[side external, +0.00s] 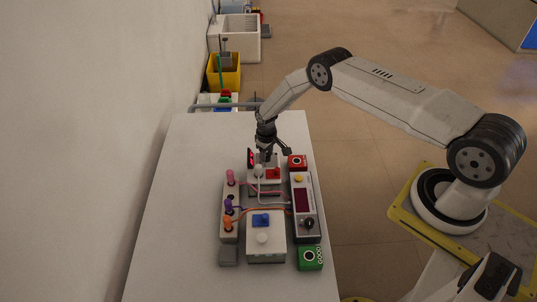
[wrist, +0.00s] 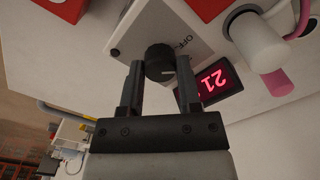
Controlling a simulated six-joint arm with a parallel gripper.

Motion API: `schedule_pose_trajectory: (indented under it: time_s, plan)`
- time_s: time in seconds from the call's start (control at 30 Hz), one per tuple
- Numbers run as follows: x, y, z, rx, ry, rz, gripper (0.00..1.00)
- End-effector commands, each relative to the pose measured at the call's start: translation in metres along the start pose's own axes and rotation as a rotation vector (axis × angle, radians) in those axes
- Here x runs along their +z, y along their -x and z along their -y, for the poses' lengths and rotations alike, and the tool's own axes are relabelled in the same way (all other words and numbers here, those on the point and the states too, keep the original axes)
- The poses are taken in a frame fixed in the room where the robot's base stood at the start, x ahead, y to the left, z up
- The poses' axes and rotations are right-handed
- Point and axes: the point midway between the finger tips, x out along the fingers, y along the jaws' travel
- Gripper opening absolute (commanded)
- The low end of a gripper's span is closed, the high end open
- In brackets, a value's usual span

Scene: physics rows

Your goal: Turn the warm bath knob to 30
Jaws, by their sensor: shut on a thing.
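The black knob (wrist: 160,60) sits on a white box (wrist: 188,28) lettered "OFF", with a pale pointer line on the knob. My gripper (wrist: 160,74) has one finger on each side of the knob and is shut on it. A small display with red digits (wrist: 214,82) stands beside the box; the digits look like 21, partly hidden by a finger. In the side view, my gripper (side external: 265,154) reaches down to the far end of the device group, hiding the knob. The display (side external: 250,158) is just left of it, too small to read there.
A grey box with a dark red screen (side external: 302,198), a strip with coloured plugs (side external: 229,208), a white box with a blue switch (side external: 266,236), a red button box (side external: 297,162) and a green box (side external: 310,258) stand close by. The table's left side (side external: 175,215) is clear.

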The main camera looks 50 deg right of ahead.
Motion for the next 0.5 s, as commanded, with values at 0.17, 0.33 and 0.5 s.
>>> schedule_pose_trajectory:
  time_s: [0.17, 0.33, 0.5]
  plan:
    - [0.0003, 0.0003, 0.0002, 0.000, -0.145, 0.002, 0.00]
    - [0.0004, 0.0003, 0.0002, 0.000, -0.253, 0.002, 0.00]
    - [0.0004, 0.0003, 0.0002, 0.000, -0.318, 0.003, 0.00]
